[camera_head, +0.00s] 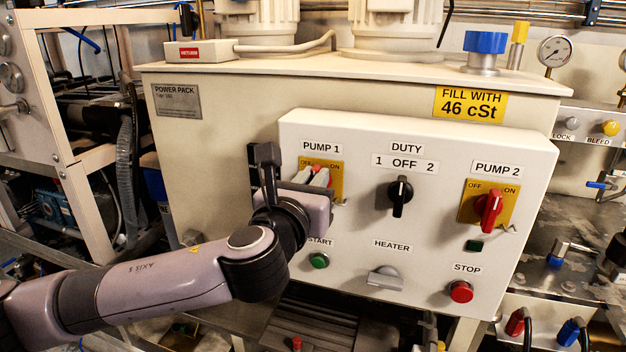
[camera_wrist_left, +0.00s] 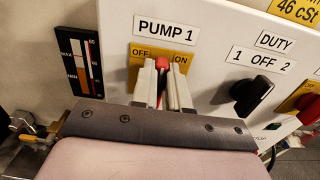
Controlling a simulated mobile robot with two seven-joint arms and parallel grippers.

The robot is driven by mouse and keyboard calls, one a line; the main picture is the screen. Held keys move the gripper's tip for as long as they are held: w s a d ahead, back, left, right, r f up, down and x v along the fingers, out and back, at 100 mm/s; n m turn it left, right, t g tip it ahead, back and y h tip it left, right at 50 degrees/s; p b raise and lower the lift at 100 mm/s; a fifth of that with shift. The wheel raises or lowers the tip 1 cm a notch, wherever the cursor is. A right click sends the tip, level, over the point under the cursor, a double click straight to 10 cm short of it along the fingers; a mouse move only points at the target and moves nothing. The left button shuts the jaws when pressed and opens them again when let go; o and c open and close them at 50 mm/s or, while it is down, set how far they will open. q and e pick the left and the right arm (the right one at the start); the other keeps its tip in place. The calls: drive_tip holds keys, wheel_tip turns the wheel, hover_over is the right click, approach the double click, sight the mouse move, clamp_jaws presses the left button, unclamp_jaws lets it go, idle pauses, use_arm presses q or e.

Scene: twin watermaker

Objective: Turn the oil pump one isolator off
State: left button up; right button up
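The oil pump one isolator is a red handle (camera_wrist_left: 162,63) on a yellow plate (camera_head: 336,170) marked OFF and ON, under the PUMP 1 label on the white control box. My left gripper (camera_head: 318,177) is at this isolator, with its pale fingers on both sides of the red handle. In the left wrist view the fingers (camera_wrist_left: 163,84) stand close together and the handle fills the gap between their tips. The handle looks roughly upright, but its lower part is hidden by the fingers. My right gripper is in neither view.
To the right are the black DUTY switch (camera_head: 400,195) and the red PUMP 2 isolator (camera_head: 490,210). Below are the green START button (camera_head: 319,261), the grey HEATER knob (camera_head: 385,278) and the red STOP button (camera_head: 461,291). A level gauge (camera_wrist_left: 82,62) is left of PUMP 1.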

use_arm(q)
clamp_jaws()
drive_tip(key=shift+w+a+f+n+p, duration=0.1)
drive_tip(key=shift+a+f+n+p, duration=0.25)
drive_tip(key=shift+n, duration=2.65)
drive_tip(key=shift+w+a+f+n+p, duration=0.1)
drive_tip(key=shift+a+f+n+p, duration=0.3)
drive_tip(key=shift+n, duration=2.6)
drive_tip(key=shift+w+a+f+n+p, duration=0.15)
drive_tip(key=shift+n+p, duration=0.35)
drive_tip(key=shift+n, duration=2.5)
drive_tip(key=shift+s, duration=0.1)
drive_tip(key=o, duration=0.7)
unclamp_jaws()
drive_tip(key=shift+c, duration=0.2)
